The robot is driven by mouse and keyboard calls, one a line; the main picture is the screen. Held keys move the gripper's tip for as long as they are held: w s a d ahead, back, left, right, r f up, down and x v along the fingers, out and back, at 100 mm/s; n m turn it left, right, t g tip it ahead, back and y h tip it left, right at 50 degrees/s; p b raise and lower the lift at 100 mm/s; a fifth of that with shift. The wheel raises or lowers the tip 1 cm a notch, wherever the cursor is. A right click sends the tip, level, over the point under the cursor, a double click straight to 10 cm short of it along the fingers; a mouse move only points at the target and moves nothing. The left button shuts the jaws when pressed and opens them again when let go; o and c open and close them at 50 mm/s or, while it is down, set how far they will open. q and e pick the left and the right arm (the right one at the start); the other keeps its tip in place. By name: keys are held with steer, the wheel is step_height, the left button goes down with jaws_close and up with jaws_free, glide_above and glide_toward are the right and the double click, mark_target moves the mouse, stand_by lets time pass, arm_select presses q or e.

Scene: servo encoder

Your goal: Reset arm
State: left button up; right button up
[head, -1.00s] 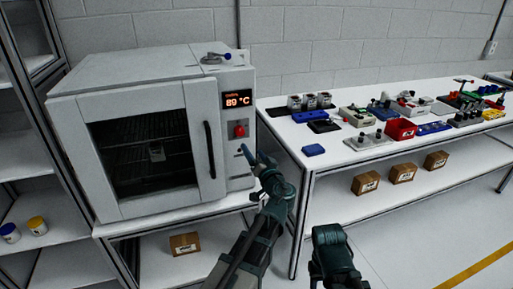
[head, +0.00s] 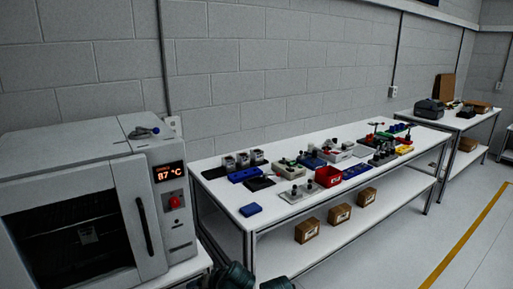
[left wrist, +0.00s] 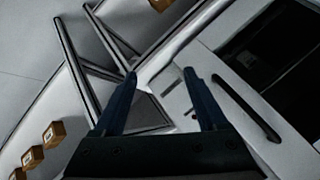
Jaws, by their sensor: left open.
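In the left wrist view my left gripper (left wrist: 160,92) is open, its two dark blue fingers apart with nothing between them. The white oven's front and its dark door handle (left wrist: 246,108) show to its right in that view. In the head view only dark green parts of my arms show at the bottom edge, and neither pair of fingertips is visible there. The oven (head: 80,190) stands at the left with its door closed. Its display (head: 168,173) reads 87 °C, above a red knob (head: 174,201). A small object sits on the rack behind the dark glass.
A long white workbench (head: 222,200) right of the oven carries several tools, a red bin (head: 328,177) and a blue block (head: 250,210). Cardboard boxes (head: 307,230) sit on its lower shelf. Another table stands farther right. The floor at right is clear, with a yellow line.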

arm_select(q)
steer(key=s+d+f+m+g+h+p, duration=0.1)
steer(key=s+d+m+g+h, duration=0.1)
steer(key=s+d, duration=0.3)
steer(key=s+d+f+m+g+h+p, duration=0.1)
steer(key=s+d+m+g+h, duration=0.1)
steer(key=s+d, duration=0.4)
steer(key=s+g+h, duration=0.1)
steer(key=s, duration=0.1)
steer(key=shift+s+d+f+g+h, duration=0.15)
steer(key=shift+s+f+g+h, duration=0.15)
steer(key=shift+s+f+h, duration=0.1)
arm_select(e)
step_height(320, 180, up, 3)
steer(key=shift+r, duration=0.15)
